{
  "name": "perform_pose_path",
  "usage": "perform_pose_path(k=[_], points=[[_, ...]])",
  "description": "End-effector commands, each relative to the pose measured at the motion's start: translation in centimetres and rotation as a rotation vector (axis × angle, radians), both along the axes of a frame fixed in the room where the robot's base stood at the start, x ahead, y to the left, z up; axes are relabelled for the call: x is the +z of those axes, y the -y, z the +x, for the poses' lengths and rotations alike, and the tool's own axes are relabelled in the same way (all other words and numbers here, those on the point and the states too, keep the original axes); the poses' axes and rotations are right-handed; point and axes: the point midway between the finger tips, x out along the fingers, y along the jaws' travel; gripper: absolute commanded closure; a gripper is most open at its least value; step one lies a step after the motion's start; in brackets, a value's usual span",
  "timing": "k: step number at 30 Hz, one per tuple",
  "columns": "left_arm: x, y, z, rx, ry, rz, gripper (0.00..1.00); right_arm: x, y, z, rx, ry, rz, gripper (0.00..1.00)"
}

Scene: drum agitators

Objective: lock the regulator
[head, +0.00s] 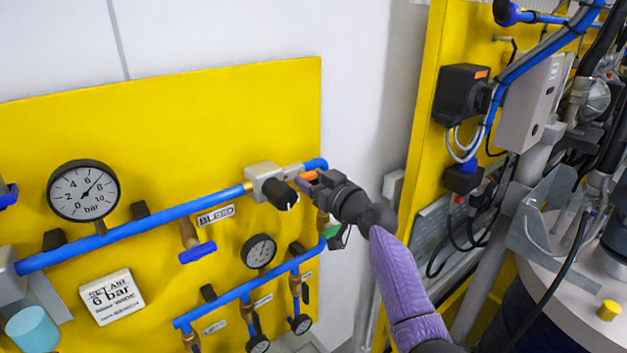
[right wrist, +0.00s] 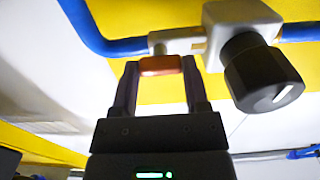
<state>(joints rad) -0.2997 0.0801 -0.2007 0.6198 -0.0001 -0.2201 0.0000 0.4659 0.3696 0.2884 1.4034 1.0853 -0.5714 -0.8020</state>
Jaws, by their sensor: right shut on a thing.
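The regulator (head: 268,183) is a pale grey block with a black knob (head: 280,194), set in the upper blue pipe on the yellow panel. It also shows in the right wrist view (right wrist: 229,28), where its knob (right wrist: 263,75) has a white mark. An orange tab (head: 308,175) sits just right of the regulator, below a pale fitting on the pipe. My right gripper (head: 313,180) is shut on this orange tab (right wrist: 161,65), with one finger on each side of it. The knob is beside the gripper, apart from the fingers. My left gripper is not in view.
A large gauge (head: 83,191) and a "6 bar" sign (head: 112,296) are on the panel at left. A blue-handled bleed valve (head: 197,251) and a lower blue pipe (head: 250,287) with small gauges lie below. A yellow post (head: 425,130) with boxes stands at right.

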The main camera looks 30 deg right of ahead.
Motion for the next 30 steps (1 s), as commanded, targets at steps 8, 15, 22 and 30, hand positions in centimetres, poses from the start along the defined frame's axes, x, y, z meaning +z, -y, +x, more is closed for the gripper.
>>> perform_pose_path(k=[8,15,22,30], points=[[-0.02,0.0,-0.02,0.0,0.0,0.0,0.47,-0.02,0.0,-0.01,0.0,-0.002,0.015,1.0],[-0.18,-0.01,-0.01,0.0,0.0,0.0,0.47,-0.05,0.02,-0.02,0.0,-0.011,0.123,1.0],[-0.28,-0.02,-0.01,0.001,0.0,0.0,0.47,-0.04,0.02,-0.01,-0.001,-0.026,0.322,1.0],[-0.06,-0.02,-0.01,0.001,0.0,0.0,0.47,0.02,0.01,-0.01,-0.001,-0.046,0.58,1.0]])
